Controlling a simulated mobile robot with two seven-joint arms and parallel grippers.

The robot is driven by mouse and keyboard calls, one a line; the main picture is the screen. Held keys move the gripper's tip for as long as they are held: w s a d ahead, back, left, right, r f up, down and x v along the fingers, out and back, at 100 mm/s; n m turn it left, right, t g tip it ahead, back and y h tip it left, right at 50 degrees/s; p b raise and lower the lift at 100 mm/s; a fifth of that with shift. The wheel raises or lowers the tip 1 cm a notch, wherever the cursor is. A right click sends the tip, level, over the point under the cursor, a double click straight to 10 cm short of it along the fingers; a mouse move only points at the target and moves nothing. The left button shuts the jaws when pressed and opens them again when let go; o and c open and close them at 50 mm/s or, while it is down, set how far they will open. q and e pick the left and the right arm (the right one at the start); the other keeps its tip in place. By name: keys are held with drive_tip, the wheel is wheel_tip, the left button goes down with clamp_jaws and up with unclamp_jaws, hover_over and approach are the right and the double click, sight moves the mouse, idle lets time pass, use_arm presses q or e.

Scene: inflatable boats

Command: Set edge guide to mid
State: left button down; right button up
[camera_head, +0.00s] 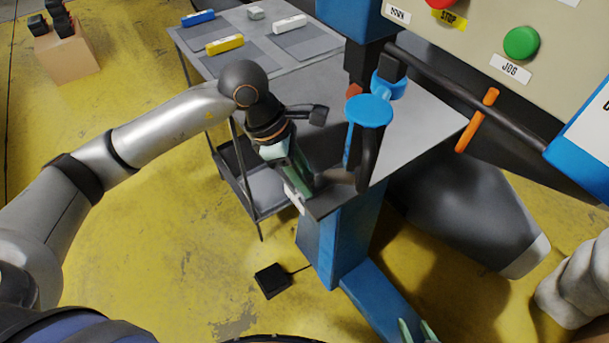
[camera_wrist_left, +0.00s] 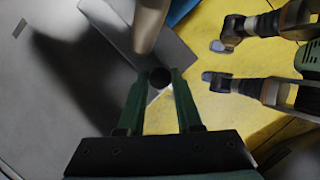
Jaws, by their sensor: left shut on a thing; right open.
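My left gripper (camera_head: 308,192) is at the front corner of the grey machine table, fingers pointing down. In the left wrist view its green fingers (camera_wrist_left: 160,82) are shut on a small dark round knob (camera_wrist_left: 160,77). The knob is beside a flat grey bar (camera_wrist_left: 188,62), which I take to be the edge guide; the gripper partly hides it. The guide's position along any scale cannot be read. A white label (camera_head: 294,196) shows on the table's edge beside the gripper. My right gripper (camera_head: 416,331) is open and empty at the bottom of the head view, only its green fingertips showing.
The blue machine column (camera_head: 340,235) stands under the worktable (camera_head: 420,130). A blue and black roller arm (camera_head: 369,112) rises close right of my left gripper. An orange-handled lever (camera_head: 477,120) and control panel (camera_head: 470,50) are at right. A pedal (camera_head: 272,280) lies on the floor.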

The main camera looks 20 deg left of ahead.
use_arm(q)
drive_tip(key=shift+w+a+b, duration=0.45)
drive_tip(key=shift+w+a, duration=0.1)
drive_tip(key=shift+a, duration=0.1)
drive_tip(key=c, duration=0.6)
unclamp_jaws()
drive_tip(key=v, duration=1.2)
drive_tip(key=shift+s+r, duration=0.15)
drive_tip(key=shift+r, duration=0.15)
